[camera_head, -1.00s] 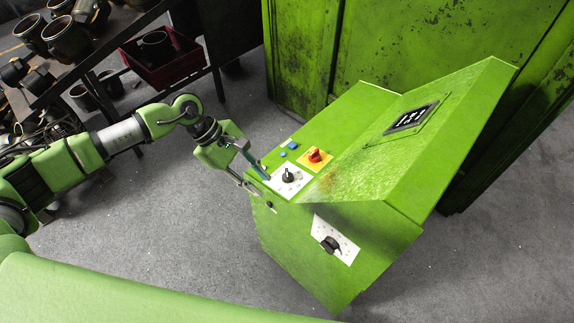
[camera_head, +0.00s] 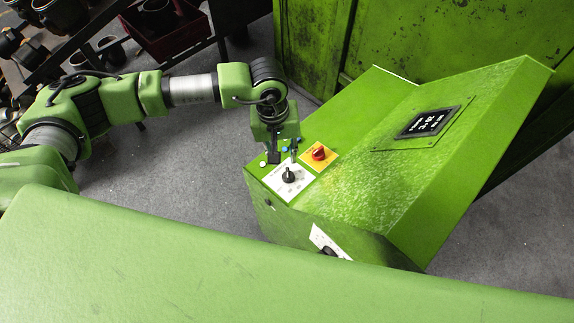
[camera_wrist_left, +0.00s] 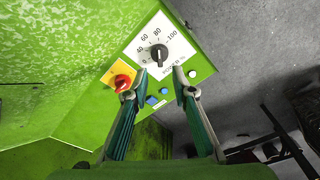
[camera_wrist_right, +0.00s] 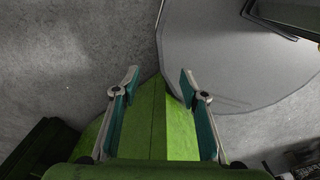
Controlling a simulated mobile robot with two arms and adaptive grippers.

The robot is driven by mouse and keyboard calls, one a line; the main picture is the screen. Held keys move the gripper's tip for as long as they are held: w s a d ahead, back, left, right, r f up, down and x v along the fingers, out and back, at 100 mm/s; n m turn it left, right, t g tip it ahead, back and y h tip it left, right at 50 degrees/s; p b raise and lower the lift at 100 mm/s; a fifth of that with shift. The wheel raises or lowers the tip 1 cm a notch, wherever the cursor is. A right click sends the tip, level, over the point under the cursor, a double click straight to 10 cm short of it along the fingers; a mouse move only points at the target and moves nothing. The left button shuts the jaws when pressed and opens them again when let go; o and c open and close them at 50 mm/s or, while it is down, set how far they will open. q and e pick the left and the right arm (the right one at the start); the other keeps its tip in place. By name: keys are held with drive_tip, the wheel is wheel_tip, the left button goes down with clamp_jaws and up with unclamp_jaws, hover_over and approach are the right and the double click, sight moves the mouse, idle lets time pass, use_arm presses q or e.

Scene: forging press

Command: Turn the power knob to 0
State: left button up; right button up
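The black power knob (camera_head: 289,176) sits on a white plate on the green control console. The left wrist view shows the knob (camera_wrist_left: 158,55) on its plate (camera_wrist_left: 180,40), with a dial from 0 to 100. The knob stands roughly upright in that picture; which end is its pointer I cannot tell. My left gripper (camera_head: 284,157) points down over the console, just behind the knob. In its wrist view my left gripper (camera_wrist_left: 160,78) is open and empty, with fingertips short of the knob. My right gripper (camera_wrist_right: 160,78) is open and empty, away from the console.
A red rotary switch on a yellow plate (camera_head: 318,154) is close to the knob. Blue buttons (camera_wrist_left: 152,100) and a white button (camera_wrist_left: 192,74) lie near the left fingers. A sloped panel carries a lit display (camera_head: 428,122). A second knob plate (camera_head: 325,243) is on the console's side.

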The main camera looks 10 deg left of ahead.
sight(287, 172)
use_arm(q)
drive_tip(key=f, duration=0.2)
drive_tip(key=f+p, duration=0.1)
drive_tip(key=f, duration=0.1)
drive_tip(key=shift+w+d, duration=0.2)
drive_tip(key=shift+w, duration=0.05)
wheel_tip(287, 172, down, 4)
drive_tip(key=shift+d+r+p, duration=0.15)
drive_tip(key=shift+r+p, duration=0.05)
drive_tip(key=shift+p, duration=0.15)
drive_tip(key=shift+f, duration=0.5)
drive_tip(key=shift+w, duration=0.1)
clamp_jaws()
use_arm(e)
drive_tip(key=w+r, duration=0.2)
drive_tip(key=shift+w+a+r, duration=0.25)
drive_tip(key=shift+w+a, duration=0.05)
drive_tip(key=shift+a, duration=0.05)
